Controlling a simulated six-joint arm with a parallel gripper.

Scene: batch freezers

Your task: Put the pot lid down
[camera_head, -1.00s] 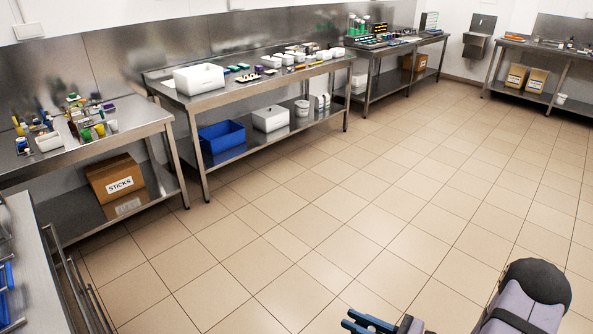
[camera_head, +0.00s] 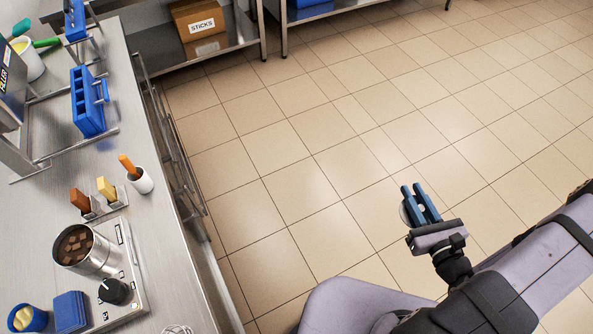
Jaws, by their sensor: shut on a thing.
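My gripper (camera_head: 412,192) is over the tiled floor, right of the counter. Its blue fingers are shut on a small pale round thing, which I take to be the pot lid (camera_head: 405,213). Only slivers of it show beside and between the fingers, so its tilt is hard to tell. A steel pot (camera_head: 99,258) stands uncovered on a pale hotplate (camera_head: 127,262) on the counter, with brown chunks inside. My gripper is well apart from the pot and the counter.
The steel counter (camera_head: 172,262) has a rail along its right edge. Blue moulds (camera_head: 88,103), popsicles in stands (camera_head: 107,189), a white cup with an orange stick (camera_head: 141,180) and a blue block (camera_head: 70,311) stand near the pot. Bare counter lies right of the hotplate.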

